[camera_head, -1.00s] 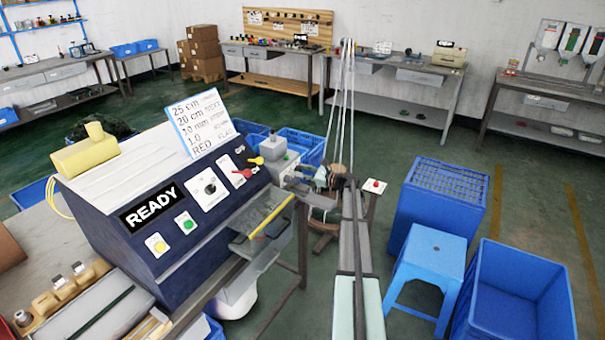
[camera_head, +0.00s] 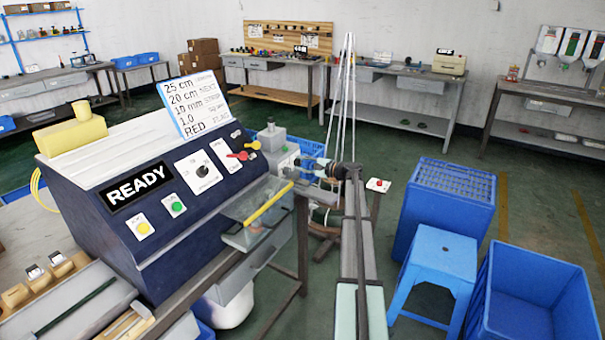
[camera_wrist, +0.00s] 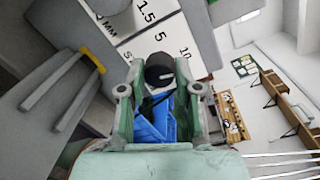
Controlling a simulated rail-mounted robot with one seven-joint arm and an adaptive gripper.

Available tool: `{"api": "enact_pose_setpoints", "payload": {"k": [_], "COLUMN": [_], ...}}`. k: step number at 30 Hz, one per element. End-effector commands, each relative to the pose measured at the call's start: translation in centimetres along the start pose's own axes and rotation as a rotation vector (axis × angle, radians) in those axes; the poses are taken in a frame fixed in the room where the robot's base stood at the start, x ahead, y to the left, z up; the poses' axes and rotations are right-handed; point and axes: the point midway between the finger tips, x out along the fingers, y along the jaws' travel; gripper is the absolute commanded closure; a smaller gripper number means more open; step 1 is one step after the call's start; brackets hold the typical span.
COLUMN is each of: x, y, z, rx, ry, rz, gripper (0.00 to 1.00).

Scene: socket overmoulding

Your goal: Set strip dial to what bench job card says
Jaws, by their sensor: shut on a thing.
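My gripper (camera_wrist: 161,82) is shut on a round black knob (camera_wrist: 160,68) in the wrist view. Beside the knob is a white scale (camera_wrist: 176,54) with 5 and 10 on it; a neighbouring scale reads 1.5. The knob's pointer is hidden or too dark to read. In the head view my gripper (camera_head: 311,166) is at the grey unit (camera_head: 278,158) on the machine's right end; the knob is not clear there. The job card (camera_head: 196,104) leans on top of the machine (camera_head: 160,215); its third line reads 10 mm, apparently strip.
A blue stool (camera_head: 442,262) and blue crates (camera_head: 530,310) stand at the right. Green floor lies open beyond.

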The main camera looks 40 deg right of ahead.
Motion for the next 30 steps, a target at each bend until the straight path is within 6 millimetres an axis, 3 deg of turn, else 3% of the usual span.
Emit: {"api": "enact_pose_setpoints", "payload": {"k": [12, 28, 29, 30], "x": [0.21, 0.23, 0.23, 0.23], "y": [-0.01, -0.22, -0.22, -0.21], "z": [0.01, 0.08, 0.08, 0.09], "rx": [-0.189, -0.21, -0.21, -0.21], "ry": [0.013, 0.015, 0.015, 0.015], "rz": [0.001, 0.001, 0.001, 0.001], "gripper": [1.0, 1.0, 0.57, 0.43]}}
